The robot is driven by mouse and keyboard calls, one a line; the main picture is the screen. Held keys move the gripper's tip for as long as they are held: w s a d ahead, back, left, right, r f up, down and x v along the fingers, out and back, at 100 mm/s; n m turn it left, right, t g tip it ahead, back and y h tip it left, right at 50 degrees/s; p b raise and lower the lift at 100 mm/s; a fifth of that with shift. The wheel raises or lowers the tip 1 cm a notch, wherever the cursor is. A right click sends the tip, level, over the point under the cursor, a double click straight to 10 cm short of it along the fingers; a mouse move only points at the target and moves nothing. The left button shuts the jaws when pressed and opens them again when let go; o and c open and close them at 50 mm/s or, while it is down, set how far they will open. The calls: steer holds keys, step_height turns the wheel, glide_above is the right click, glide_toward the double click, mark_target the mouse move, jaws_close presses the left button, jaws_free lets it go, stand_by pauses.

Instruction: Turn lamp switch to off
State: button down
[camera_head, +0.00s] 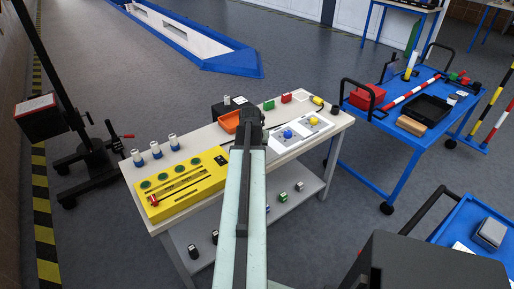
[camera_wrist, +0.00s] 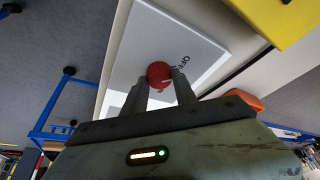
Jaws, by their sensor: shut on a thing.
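The lamp switch is a round red knob (camera_wrist: 159,71) on a pale panel (camera_wrist: 136,38) in the wrist view. The letters "OFF" are printed on the panel beside the knob. My gripper (camera_wrist: 160,84) is shut on the knob, with one finger at each side of it. The knob's pointer direction is hard to make out. In the head view my gripper (camera_head: 250,118) is over the white worktable (camera_head: 335,122), and my arm hides the knob.
Beside my arm are an orange bin (camera_head: 229,122), a black box (camera_head: 222,107) and a panel with a blue knob (camera_head: 287,134). A yellow board (camera_head: 180,187) lies on the table's left. A blue trolley (camera_head: 405,125) stands to the right. Grey floor lies behind the table.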

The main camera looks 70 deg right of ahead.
steer(key=shift+s+a+n, duration=0.1)
steer(key=shift+s+n, duration=0.1)
steer(key=shift+n, duration=0.3)
steer(key=c, duration=1)
jaws_free()
steer(key=p+v, duration=0.7)
steer(key=shift+r, duration=0.4)
steer(key=shift+s, duration=0.1)
